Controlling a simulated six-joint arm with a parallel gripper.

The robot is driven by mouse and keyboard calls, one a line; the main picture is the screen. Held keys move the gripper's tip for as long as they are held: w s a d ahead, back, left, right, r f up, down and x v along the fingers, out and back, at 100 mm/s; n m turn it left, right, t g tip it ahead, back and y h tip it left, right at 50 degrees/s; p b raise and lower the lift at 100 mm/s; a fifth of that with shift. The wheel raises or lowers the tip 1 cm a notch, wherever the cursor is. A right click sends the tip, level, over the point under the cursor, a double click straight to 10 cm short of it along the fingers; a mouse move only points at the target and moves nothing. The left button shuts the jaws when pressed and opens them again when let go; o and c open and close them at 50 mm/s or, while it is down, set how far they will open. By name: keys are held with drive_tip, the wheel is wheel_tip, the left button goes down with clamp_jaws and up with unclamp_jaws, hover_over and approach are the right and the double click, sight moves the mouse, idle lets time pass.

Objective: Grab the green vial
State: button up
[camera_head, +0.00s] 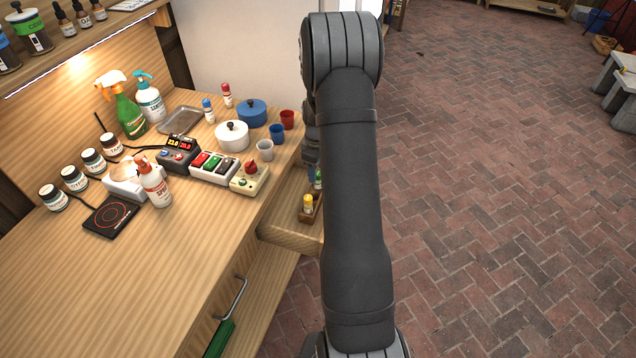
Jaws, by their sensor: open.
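A small green vial (318,179) shows at the left edge of my arm, mostly hidden behind it. It appears to stand in a small wooden rack (306,215) on a low wooden ledge right of the counter. A yellow-capped vial (308,203) stands in the same rack, nearer to me. My gripper (312,160) shows only as a dark part beside my arm, just above the green vial. Its fingertips are largely hidden, and I cannot see whether they touch the vial.
The wooden counter (130,270) holds bottles, jars, a hot plate (110,215), a control box (178,155), a white pot (232,136), a blue pot (251,113) and small cups. A shelf is above at the left. The brick floor (500,180) at right is mostly clear.

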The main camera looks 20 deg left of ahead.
wheel_tip(320, 180, down, 5)
drive_tip(key=shift+w+r, duration=0.1)
drive_tip(key=shift+w, duration=0.05)
drive_tip(key=c, duration=1.1)
